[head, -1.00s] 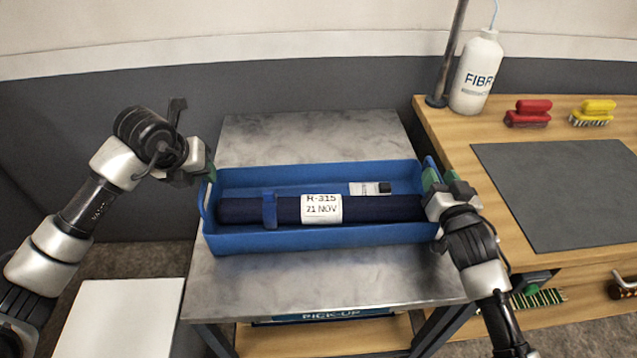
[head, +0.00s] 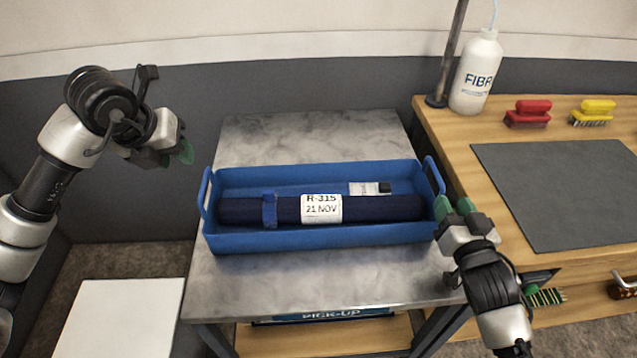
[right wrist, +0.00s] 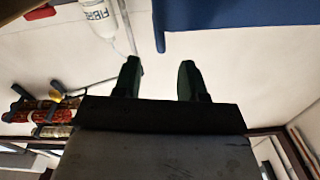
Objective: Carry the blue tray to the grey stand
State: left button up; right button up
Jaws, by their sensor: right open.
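The blue tray (head: 320,240) rests on a grey metal-topped stand (head: 270,290) in the head view. A dark blue roll (head: 390,208) with a white label reading R-315, 21 NOV lies in it, with a small white labelled item behind the roll. My left gripper (head: 188,151) is off the tray, up and left of its left handle; its jaw gap is hard to make out. My right gripper (head: 455,207) is open just beside the tray's right handle and holds nothing. In the right wrist view its fingers (right wrist: 158,80) stand apart, with a blue tray part (right wrist: 230,15) above them.
A wooden bench (head: 445,130) on the right carries a dark mat (head: 560,190), a red brush (head: 528,115), a yellow brush (head: 593,113) and a white bottle (head: 476,72). A white surface (head: 120,320) is at the lower left.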

jog(key=shift+s+d, duration=0.2)
jog(key=shift+s, duration=2.1)
